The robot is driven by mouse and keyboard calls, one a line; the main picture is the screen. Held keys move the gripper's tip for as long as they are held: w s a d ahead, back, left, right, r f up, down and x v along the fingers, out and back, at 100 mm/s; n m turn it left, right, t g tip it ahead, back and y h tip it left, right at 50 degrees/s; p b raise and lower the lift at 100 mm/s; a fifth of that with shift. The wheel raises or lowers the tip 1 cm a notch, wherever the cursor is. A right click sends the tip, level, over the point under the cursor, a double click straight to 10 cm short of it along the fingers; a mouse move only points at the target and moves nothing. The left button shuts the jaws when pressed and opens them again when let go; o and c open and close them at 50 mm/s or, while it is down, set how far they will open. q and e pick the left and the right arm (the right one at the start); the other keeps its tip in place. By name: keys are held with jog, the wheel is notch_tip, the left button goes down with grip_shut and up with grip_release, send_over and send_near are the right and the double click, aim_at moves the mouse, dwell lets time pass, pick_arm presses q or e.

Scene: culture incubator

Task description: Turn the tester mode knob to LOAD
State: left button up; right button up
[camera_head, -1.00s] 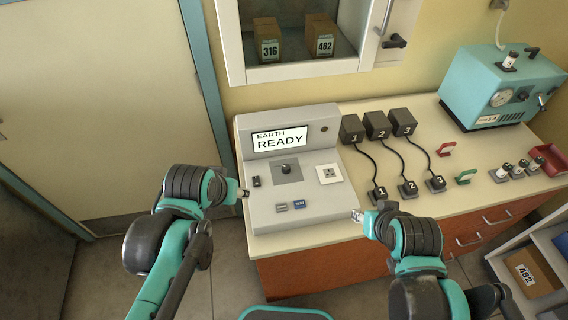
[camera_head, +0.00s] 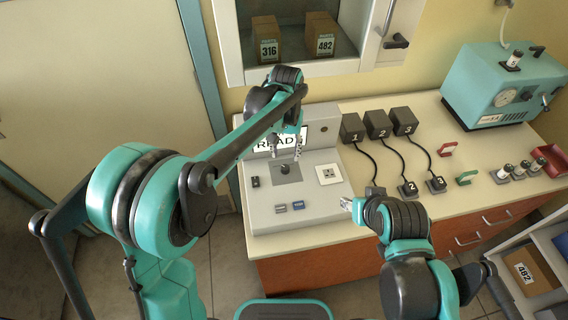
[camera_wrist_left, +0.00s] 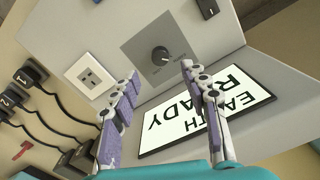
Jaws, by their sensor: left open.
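The tester (camera_head: 262,215) is a grey box on the counter with a sloped front. Its black mode knob (camera_head: 285,170) sits on a dark grey square plate; the knob also shows in the left wrist view (camera_wrist_left: 160,56). The tester screen (camera_wrist_left: 205,110) reads "EARTH READY" in the wrist view and is partly hidden by my left arm in the head view. My left gripper (camera_head: 284,152) is open and empty above the knob, with its fingers pointing down and apart from it. My right gripper (camera_head: 346,203) is at the tester's right front edge; its jaws are too small to read.
A white socket (camera_head: 328,174) is right of the knob and a black switch (camera_head: 255,181) is left. Buttons (camera_head: 298,205) sit below. Black numbered plugs (camera_head: 376,124) with cables stand right of the tester. A teal machine (camera_head: 505,85) stands at the far right.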

aim_at(285, 167)
pick_arm(q)
notch_tip(285, 167, down, 7)
jog(key=shift+b, duration=1)
grip_shut()
